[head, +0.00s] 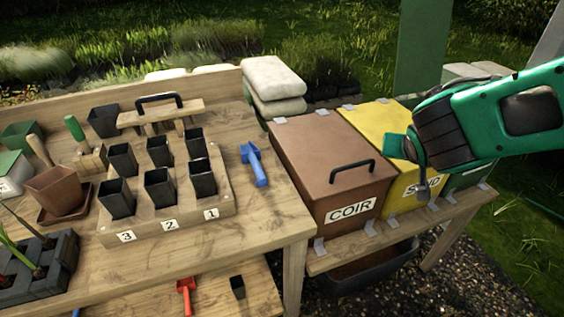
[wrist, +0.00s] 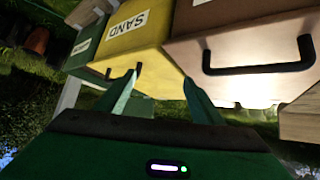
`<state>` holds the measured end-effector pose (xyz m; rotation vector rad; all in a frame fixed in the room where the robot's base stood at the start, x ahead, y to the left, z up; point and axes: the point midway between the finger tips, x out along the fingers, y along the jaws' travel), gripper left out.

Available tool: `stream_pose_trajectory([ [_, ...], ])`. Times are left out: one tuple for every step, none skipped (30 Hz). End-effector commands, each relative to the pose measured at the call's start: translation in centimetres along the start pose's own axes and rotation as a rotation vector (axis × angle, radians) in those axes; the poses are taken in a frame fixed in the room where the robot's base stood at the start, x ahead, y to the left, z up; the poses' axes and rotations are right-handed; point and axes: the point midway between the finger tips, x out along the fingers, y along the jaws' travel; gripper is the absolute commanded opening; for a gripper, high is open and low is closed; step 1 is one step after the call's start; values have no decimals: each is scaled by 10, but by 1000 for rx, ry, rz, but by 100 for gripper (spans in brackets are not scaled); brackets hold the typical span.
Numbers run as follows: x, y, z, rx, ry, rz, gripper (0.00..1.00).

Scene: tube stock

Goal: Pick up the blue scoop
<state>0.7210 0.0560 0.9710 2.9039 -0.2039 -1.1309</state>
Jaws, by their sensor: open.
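The blue scoop (head: 254,164) lies on the wooden bench top in the head view, right of the numbered pot rack, near the bench's right end. My gripper (head: 421,195) is at the right of the head view, in front of the yellow SAND bin, well to the right of the scoop. In the wrist view my gripper (wrist: 163,88) shows two green fingers spread apart with nothing between them. The scoop is not in the wrist view.
The brown COIR bin (head: 325,160) with a raised black handle stands between my gripper and the scoop; the yellow SAND bin (head: 382,128) is beside it. The rack (head: 165,210) holds several black pots. A red tool (head: 186,290) lies on the lower shelf.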

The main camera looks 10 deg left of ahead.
Motion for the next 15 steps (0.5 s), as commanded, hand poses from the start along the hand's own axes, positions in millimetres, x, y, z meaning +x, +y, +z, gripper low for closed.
stream_pose_trajectory([
  [-1,-33,0,-35,41,-45,61],
  [-3,-50,-1,-50,68,-70,61],
  [-6,-73,-1,-68,102,-106,61],
  [-9,-91,1,-85,127,-134,61],
  [-13,-110,3,-102,152,-165,61],
  [-19,-136,8,-125,184,-209,61],
  [-25,-156,14,-144,206,-244,61],
  [-31,-174,19,-161,229,-279,61],
  [-40,-199,28,-183,256,-327,61],
  [-47,-215,35,-200,274,-361,61],
  [-54,-230,42,-214,289,-393,61],
  [-62,-248,52,-233,306,-433,61],
  [-68,-260,60,-246,316,-460,61],
  [-74,-270,67,-258,324,-486,61],
  [-81,-282,76,-272,334,-516,61],
])
